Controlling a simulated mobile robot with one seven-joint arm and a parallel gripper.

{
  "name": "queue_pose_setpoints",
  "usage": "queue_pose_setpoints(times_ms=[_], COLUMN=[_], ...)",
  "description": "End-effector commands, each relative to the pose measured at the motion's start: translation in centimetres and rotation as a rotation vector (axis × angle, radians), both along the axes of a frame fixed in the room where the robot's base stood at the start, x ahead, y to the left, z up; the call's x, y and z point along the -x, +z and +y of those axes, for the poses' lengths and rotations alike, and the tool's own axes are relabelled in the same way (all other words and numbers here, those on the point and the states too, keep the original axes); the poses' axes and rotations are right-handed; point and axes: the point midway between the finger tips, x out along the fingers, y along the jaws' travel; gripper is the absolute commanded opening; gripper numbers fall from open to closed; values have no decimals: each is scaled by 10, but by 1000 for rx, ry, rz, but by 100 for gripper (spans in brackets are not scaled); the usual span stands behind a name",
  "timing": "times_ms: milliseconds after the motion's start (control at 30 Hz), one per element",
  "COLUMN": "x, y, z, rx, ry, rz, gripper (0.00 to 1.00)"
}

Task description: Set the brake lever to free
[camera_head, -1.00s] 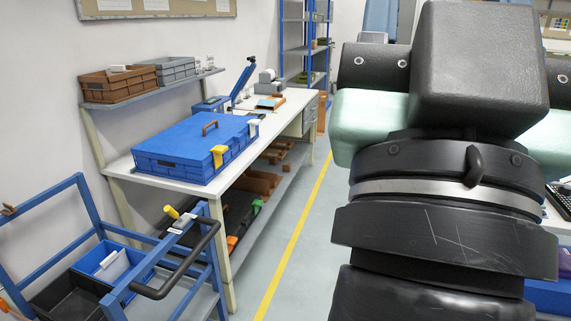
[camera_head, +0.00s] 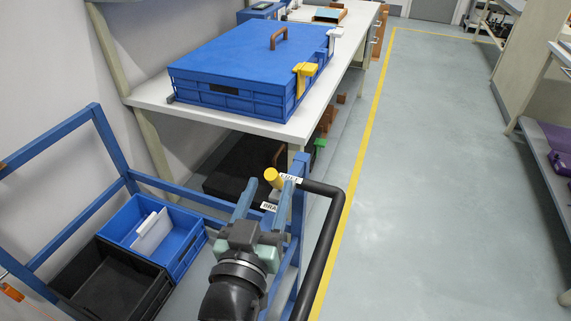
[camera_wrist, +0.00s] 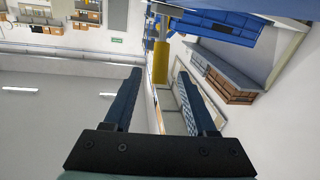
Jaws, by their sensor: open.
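The brake lever shows as a yellow cylindrical grip (camera_head: 272,176) at the corner of the blue cart (camera_head: 103,140), beside its black push handle (camera_head: 328,235). A white label starting "BRA" (camera_head: 268,206) sits just below the grip. A second white label (camera_head: 290,178) is beside it, too small to read surely. My gripper (camera_head: 268,184) is open, with its two fingers reaching toward the grip. In the wrist view the yellow grip (camera_wrist: 161,62) lies in line with the gap between the fingertips. I cannot tell whether either finger touches it. The lever's base is partly hidden by my gripper.
A blue bin (camera_head: 190,225) and a black bin (camera_head: 110,285) stand on the cart at left. Behind is a white workbench (camera_head: 150,95) with a blue lidded case (camera_head: 225,60). The floor right of the yellow line (camera_head: 360,160) is clear.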

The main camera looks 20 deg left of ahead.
Motion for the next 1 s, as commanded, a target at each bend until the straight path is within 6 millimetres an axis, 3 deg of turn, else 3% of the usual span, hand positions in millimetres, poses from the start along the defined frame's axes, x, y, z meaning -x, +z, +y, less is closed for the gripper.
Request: queue_pose_setpoints(times_ms=[33, 233, 700, 1000], x=[3, -9, -66, -74], y=[-13, -8, -8, -8], z=[3, 3, 11, 11], rx=[2, 2, 2, 1], ry=[3, 2, 2, 2], rz=[12, 3, 2, 4], gripper=[57, 57, 57, 57])
